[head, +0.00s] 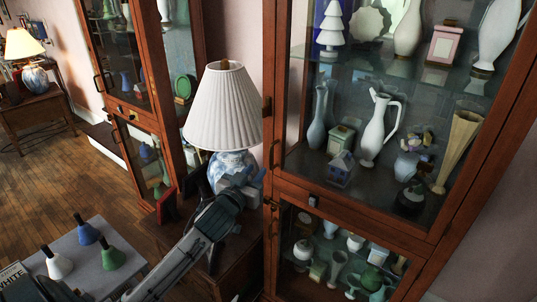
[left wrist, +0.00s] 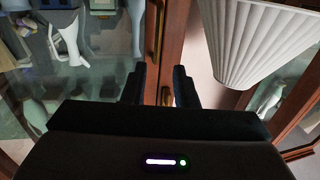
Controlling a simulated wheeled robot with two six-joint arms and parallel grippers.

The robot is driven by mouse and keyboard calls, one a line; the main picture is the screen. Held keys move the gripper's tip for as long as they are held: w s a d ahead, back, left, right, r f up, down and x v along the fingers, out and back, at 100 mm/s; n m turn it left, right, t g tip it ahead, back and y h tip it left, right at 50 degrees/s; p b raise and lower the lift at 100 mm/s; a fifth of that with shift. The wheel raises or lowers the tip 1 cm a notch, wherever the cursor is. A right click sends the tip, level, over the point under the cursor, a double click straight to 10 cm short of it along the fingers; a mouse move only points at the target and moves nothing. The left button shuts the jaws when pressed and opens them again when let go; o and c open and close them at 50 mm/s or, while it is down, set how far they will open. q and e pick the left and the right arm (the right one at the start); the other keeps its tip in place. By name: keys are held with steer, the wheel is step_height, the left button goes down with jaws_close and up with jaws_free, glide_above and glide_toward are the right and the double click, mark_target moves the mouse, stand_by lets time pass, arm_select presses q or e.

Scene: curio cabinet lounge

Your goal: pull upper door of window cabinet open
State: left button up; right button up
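A wooden cabinet with glass doors stands at the right in the head view. Its upper door (head: 345,205) looks shut, with a slim brass handle (head: 273,154) on its left edge. My left gripper (head: 254,188) is near this edge, a little below the handle. In the left wrist view its two dark fingers (left wrist: 160,88) are apart with nothing gripped. The brass handle (left wrist: 152,30) shows beyond them on the wooden frame. I cannot tell how far the fingertips are from the frame. My right gripper is not in view.
A lamp with a pleated shade (head: 222,108) stands close behind my left gripper. Vases and ornaments fill the cabinet shelves. Another glass cabinet (head: 128,80) stands at the left. A low table (head: 125,240) at the bottom left holds several coloured bells.

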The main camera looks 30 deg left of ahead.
arm_select(q)
steer(key=p, duration=0.4)
glide_above(271, 169)
steer(key=shift+w+a+r, duration=0.25)
steer(key=shift+r, duration=0.05)
steer(key=shift+d, duration=0.1)
jaws_close()
